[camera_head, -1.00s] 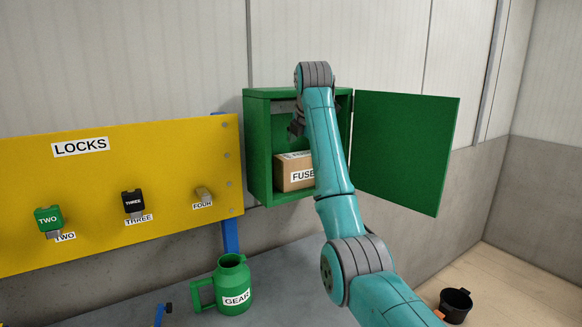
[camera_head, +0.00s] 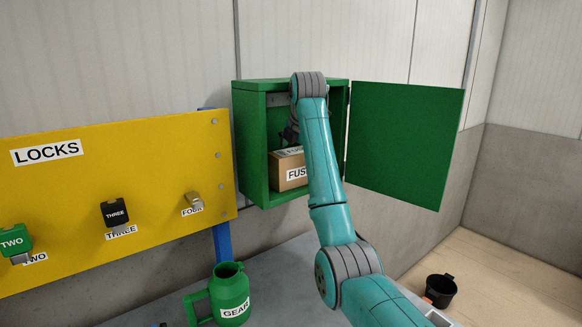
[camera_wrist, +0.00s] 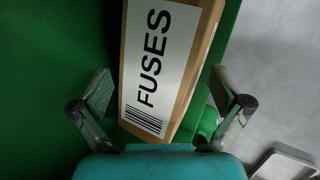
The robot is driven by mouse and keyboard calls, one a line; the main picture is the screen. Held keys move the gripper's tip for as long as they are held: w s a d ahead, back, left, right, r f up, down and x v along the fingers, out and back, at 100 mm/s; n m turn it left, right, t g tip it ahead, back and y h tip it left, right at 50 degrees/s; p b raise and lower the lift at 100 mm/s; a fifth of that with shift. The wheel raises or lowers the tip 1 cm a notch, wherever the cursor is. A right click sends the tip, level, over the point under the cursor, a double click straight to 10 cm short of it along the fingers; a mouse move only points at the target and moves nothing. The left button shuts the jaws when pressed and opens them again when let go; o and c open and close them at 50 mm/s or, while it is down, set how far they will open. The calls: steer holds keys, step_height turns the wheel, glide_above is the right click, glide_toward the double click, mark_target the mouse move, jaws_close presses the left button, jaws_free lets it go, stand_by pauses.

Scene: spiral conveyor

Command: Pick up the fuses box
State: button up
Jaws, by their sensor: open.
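The fuses box (camera_head: 290,176) is a brown carton with a white FUSES label, lying inside the open green cabinet (camera_head: 252,150) on the wall. My arm hides its right part in the head view. In the wrist view the fuses box (camera_wrist: 165,62) runs from the top edge down between my fingers. My gripper (camera_wrist: 170,95) is open, with one finger to each side of the box and a gap on both sides. In the head view my gripper (camera_head: 291,132) is partly hidden by my arm, inside the cabinet just above the box.
The cabinet's green door (camera_head: 405,145) stands open to the right. A yellow LOCKS board (camera_head: 110,190) with several lock pieces is at the left. A green GEAR jug (camera_head: 230,292) stands on the grey table below. A black bucket (camera_head: 441,291) is at the lower right.

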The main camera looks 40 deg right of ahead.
steer(key=c, duration=1.2)
steer(key=shift+a, duration=0.1)
